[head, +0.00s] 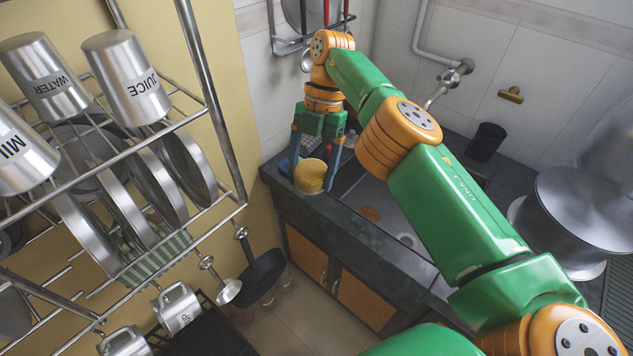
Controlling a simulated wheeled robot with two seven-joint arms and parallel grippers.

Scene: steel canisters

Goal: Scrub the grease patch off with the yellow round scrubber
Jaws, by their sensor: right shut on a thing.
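My right gripper (317,178) reaches over the left end of the dark counter, pointing down. Its fingers are shut on the yellow round scrubber (310,178), one on each side. The scrubber is low, at the counter's left end; I cannot tell whether it touches the surface under it. A brown-orange patch (370,214), which looks like the grease patch, lies in the sink area to the right of and nearer than the scrubber, apart from it. My left gripper is not in view.
The steel sink (384,203) has a round drain (406,240). My right arm covers part of it. A dark cup (487,142) and a large steel pot (580,215) stand to the right. A wire rack (212,95) with canisters and plates fills the left.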

